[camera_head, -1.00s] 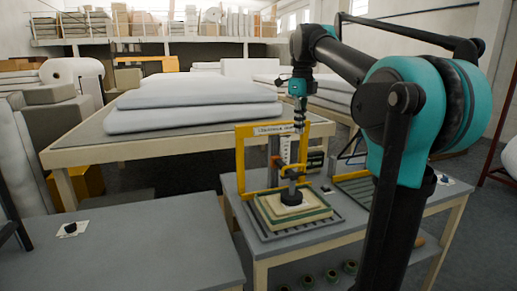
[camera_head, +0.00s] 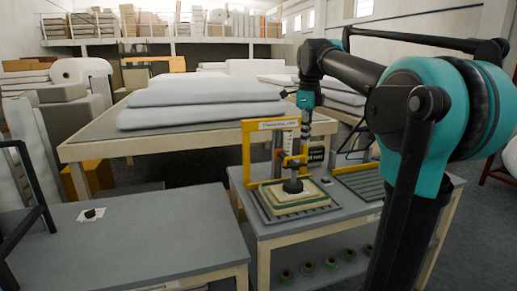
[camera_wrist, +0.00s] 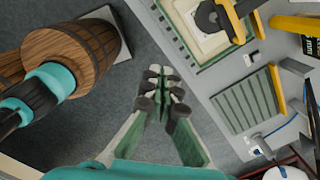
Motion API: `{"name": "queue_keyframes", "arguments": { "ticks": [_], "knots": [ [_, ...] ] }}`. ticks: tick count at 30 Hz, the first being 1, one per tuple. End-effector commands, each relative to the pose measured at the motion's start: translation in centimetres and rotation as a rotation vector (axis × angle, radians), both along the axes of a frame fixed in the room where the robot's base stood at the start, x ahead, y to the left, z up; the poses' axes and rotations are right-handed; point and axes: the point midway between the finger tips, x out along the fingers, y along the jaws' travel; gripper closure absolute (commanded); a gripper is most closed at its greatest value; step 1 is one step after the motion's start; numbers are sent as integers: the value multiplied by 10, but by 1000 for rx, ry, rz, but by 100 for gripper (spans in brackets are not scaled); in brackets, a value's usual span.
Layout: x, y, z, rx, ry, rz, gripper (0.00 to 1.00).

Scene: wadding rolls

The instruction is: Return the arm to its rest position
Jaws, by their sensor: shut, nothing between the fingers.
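My arm shows at the right of the head view, black and teal. It bends down to a teal wrist beside the yellow test stand. My gripper (camera_wrist: 163,95) is shut and empty in the wrist view, its dark fingertips together above the grey floor. In the head view my gripper is small, and its fingers cannot be made out clearly. The yellow stand (camera_head: 247,150) has a dark round presser (camera_head: 292,186) over a layered pale pad (camera_head: 310,198) on a slatted tray. In the wrist view, the presser (camera_wrist: 207,18) and pad lie up and right of my gripper.
The grey workbench (camera_head: 335,221) holds the stand and a second slatted tray (camera_wrist: 246,100). Another grey bench (camera_head: 150,245) stands at left. A large table with white wadding slabs (camera_head: 200,112) is behind. Wooden barrel-like shapes (camera_wrist: 62,48) fill the wrist view's upper left. Floor between is clear.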

Motion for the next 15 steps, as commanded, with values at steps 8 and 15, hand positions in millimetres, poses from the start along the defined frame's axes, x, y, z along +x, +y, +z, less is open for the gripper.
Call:
{"name": "queue_keyframes", "arguments": {
  "ticks": [8, 15],
  "knots": [
    [-10, -6, -51, -11, -44, 269, 100],
    [-38, -15, -132, -55, -113, 696, 100]
  ]
}}
